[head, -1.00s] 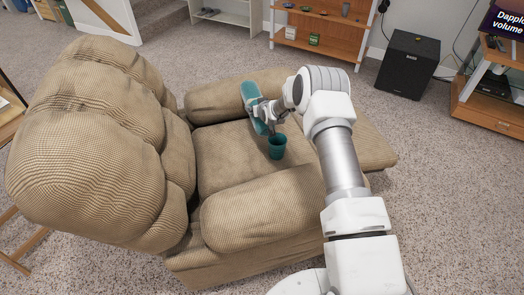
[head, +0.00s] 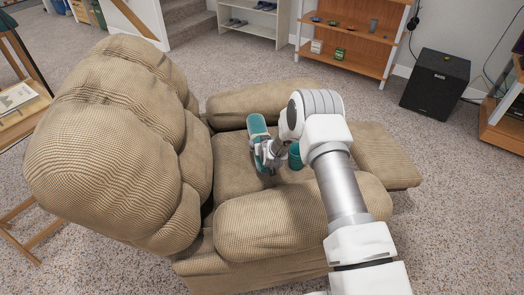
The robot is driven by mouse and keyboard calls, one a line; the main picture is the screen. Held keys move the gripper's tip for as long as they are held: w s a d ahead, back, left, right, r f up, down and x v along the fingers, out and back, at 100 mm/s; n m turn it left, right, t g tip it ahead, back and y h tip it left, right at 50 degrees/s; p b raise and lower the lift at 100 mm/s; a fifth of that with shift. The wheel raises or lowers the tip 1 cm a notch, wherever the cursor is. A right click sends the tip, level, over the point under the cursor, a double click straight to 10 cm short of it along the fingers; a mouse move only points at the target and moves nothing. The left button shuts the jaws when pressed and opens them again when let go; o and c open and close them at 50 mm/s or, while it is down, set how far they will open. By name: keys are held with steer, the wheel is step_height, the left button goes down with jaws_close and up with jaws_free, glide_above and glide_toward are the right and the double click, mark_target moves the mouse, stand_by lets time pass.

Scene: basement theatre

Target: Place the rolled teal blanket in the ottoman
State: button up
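The rolled teal blanket (head: 257,127) is a short teal roll with a paler end, above the seat of the tan corduroy recliner (head: 232,171). My gripper (head: 268,154) is at the near end of the roll and appears shut on it; its fingers are small and partly hidden. I cannot tell whether the roll touches the seat. No separate ottoman is recognisable; the recliner's extended footrest (head: 385,158) lies to the right, beyond my arm.
The armrests (head: 268,222) and bulky backrest (head: 95,150) bound the seat. A black speaker (head: 436,83) and wooden shelf (head: 350,42) stand behind. Carpet is open around the recliner.

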steer(key=shift+f+b, duration=0.65)
steer(key=shift+f, duration=1.3)
steer(key=shift+f, duration=0.15)
steer(key=o, duration=1.3)
steer(key=shift+r, duration=0.25)
steer(key=p+v, duration=0.3)
steer(key=v, duration=0.9)
steer(key=shift+d+f+p, duration=0.1)
steer(key=shift+p, duration=0.2)
